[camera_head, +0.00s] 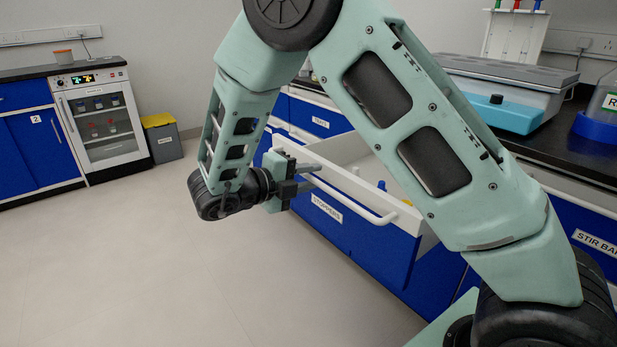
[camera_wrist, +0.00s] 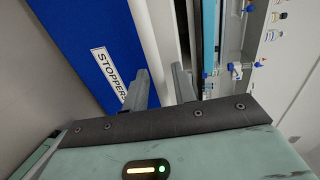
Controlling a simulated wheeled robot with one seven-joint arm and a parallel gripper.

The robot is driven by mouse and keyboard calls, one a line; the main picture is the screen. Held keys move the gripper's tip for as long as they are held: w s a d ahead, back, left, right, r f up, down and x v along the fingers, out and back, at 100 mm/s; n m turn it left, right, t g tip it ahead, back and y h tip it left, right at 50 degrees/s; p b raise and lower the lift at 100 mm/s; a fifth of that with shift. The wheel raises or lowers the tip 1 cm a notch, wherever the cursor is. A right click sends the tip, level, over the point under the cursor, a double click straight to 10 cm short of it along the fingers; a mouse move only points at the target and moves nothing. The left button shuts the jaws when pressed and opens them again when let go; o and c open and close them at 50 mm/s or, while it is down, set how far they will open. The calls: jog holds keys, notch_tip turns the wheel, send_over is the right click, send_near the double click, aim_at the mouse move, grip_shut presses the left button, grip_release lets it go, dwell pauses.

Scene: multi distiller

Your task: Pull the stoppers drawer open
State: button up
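The stoppers drawer (camera_head: 345,232) has a blue front with a white STOPPERS label and stands pulled out from the bench. Its blue front also shows in the wrist view (camera_wrist: 85,35). A white bar handle (camera_head: 355,203) runs along the front. My gripper (camera_head: 312,176) is at the handle's left part, with its two fingers apart. The wrist view shows the fingers (camera_wrist: 160,90) with a gap and a white strip between them. I cannot tell whether either finger touches the handle. My arm hides part of the drawer's interior.
Small items, one yellow (camera_head: 407,202), show inside the drawer. A stir bar drawer (camera_head: 590,240) is at the right. A teal and grey device (camera_head: 500,112) stands on the black bench. A glass-fronted cabinet (camera_head: 100,120) and a grey bin (camera_head: 163,140) stand far left. The floor in front is clear.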

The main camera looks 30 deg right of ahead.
jog(key=p+v, duration=0.2)
jog(key=v, duration=1.5)
jog(key=shift+a, duration=0.15)
jog(key=shift+r, duration=0.1)
